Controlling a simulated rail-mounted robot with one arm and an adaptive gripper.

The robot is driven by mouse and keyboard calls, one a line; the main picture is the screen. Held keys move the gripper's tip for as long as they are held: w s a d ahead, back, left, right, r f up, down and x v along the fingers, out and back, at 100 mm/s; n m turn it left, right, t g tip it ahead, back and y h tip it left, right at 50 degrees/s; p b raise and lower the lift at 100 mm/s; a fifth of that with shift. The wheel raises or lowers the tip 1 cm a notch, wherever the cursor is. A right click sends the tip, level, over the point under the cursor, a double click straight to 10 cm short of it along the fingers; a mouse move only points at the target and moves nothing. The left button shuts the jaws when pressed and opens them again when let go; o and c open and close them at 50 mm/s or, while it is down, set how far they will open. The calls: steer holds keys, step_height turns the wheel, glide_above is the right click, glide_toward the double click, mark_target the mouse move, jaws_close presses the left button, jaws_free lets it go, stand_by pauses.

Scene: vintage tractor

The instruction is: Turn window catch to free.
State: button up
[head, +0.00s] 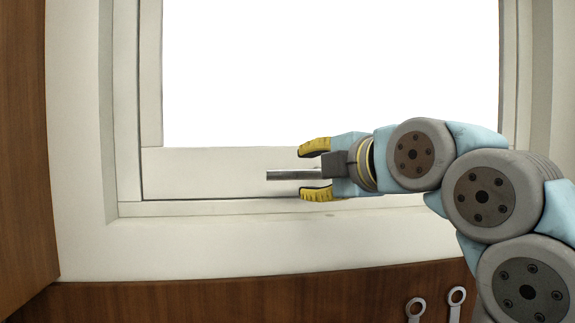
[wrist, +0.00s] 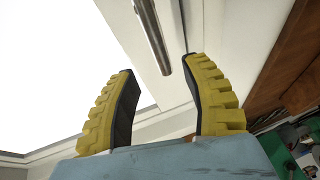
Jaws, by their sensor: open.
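The window catch (head: 284,175) is a grey metal rod that lies level in front of the window's lower rail in the head view. It also shows in the wrist view (wrist: 151,32), where it runs down from the top edge and its near end lies in the gap between the fingertips. My gripper (head: 302,170) is open and points left along the rod, one yellow finger above it and one below. In the wrist view my gripper (wrist: 160,66) shows clear space on both sides of the rod. The rod's right end and mounting are hidden in the head view.
The pale window frame (head: 205,175) surrounds a bright pane. A wooden panel (head: 200,305) runs below the sill, with two ring-ended metal pieces (head: 457,297) at lower right. A wooden upright (head: 25,150) stands at the left. Cluttered objects (wrist: 295,145) show at lower right in the wrist view.

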mark_target(290, 173)
steer(key=p+x, duration=0.2)
steer(key=x, duration=0.3)
steer(key=shift+w+a, duration=0.2)
steer(key=shift+a, duration=0.05)
steer(key=shift+x, duration=0.85)
steer(key=shift+d, duration=0.1)
jaws_close()
steer(key=shift+f, duration=0.1)
